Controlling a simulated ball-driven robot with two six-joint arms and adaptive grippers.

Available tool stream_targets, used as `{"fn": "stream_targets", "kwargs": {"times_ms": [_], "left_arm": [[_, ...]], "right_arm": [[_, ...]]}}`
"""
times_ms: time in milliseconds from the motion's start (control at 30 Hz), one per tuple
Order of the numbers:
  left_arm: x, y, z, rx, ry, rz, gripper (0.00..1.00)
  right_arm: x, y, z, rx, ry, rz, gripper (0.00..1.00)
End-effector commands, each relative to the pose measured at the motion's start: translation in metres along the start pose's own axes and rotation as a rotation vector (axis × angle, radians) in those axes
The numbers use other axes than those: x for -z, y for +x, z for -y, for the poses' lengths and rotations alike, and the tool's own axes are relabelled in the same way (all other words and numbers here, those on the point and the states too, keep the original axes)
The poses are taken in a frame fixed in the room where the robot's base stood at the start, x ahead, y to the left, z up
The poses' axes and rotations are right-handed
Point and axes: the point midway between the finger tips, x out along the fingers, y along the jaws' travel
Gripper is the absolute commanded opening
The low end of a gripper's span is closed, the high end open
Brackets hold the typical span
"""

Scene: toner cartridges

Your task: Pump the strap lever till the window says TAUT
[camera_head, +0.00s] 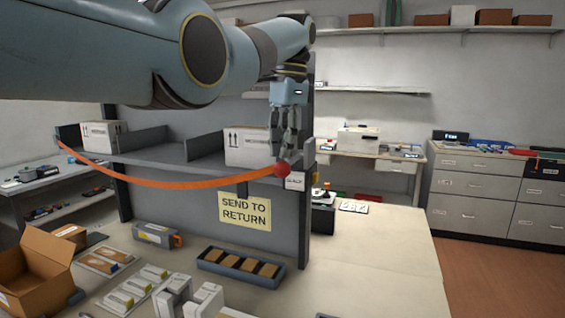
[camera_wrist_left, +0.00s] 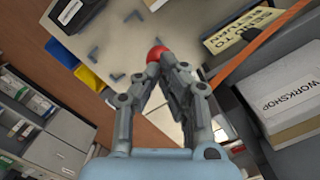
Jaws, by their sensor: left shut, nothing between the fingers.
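The orange strap (camera_head: 175,183) hangs in a slack curve across the front of the grey shelf. Its right end meets the red ball knob (camera_head: 282,170) of the lever at the shelf's right post. Just below the knob is a small white window (camera_head: 295,181); its word is small and seems to read SLACK. My left gripper (camera_head: 285,156) points down right above the knob, shut and empty. In the left wrist view its closed fingertips (camera_wrist_left: 160,66) are close against the red knob (camera_wrist_left: 156,53); I cannot tell if they touch. The lever's arm is mostly hidden. My right gripper is out of view.
White boxes (camera_head: 248,147) stand in the shelf behind the strap. A yellow SEND TO RETURN sign (camera_head: 244,212) hangs below. The table holds an open carton (camera_head: 36,268), a blue tray (camera_head: 241,266) and several small boxes.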

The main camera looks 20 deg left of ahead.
Motion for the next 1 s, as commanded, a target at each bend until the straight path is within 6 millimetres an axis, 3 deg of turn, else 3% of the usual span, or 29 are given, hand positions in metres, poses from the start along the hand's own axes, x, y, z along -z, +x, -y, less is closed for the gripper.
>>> {"fn": "stream_targets", "kwargs": {"times_ms": [467, 833, 1000], "left_arm": [[0.0, 0.004, 0.0, 0.0, 0.0, 0.0, 0.0], [0.003, 0.04, 0.0, -0.002, 0.0, 0.002, 0.0], [0.004, 0.048, 0.0, -0.001, 0.0, 0.001, 0.0]], "right_arm": [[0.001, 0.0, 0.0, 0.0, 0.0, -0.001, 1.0], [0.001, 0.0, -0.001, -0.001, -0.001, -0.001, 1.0], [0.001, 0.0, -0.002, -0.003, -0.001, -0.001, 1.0]]}}
